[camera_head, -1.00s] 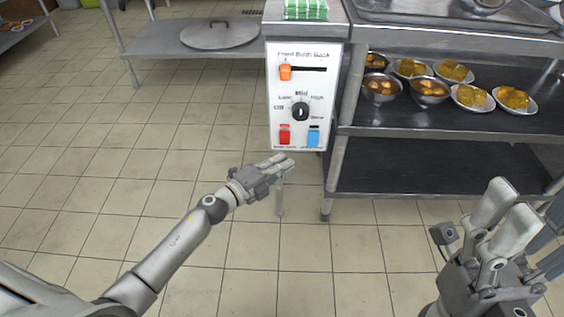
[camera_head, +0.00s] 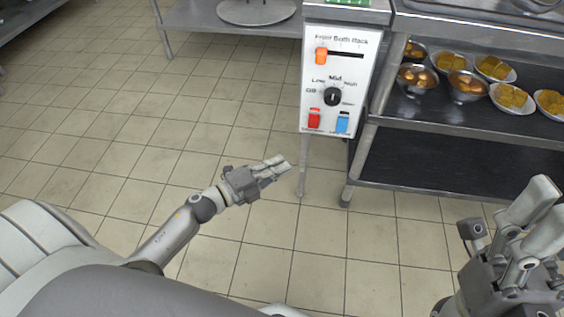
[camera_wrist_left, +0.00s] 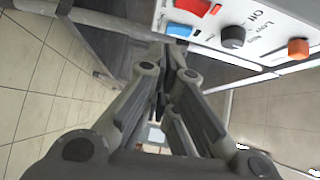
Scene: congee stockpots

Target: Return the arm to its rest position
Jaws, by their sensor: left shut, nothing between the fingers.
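My left gripper (camera_head: 282,166) is shut and empty in the head view. It hangs over the tiled floor, below and left of the white control panel (camera_head: 310,72), and apart from it. In the left wrist view my left gripper (camera_wrist_left: 168,50) has its fingers together, with the panel (camera_wrist_left: 262,25) at the upper right. My right gripper (camera_head: 545,215) is at the lower right of the head view. Its two fingers stand up with a gap between them, and nothing shows between them.
The panel carries an orange slider (camera_head: 321,56), a black knob (camera_head: 332,97), a red switch (camera_head: 314,118) and a blue switch (camera_head: 342,122). A steel shelf (camera_head: 460,119) with bowls and plates of food stands at right. Tiled floor at left is clear.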

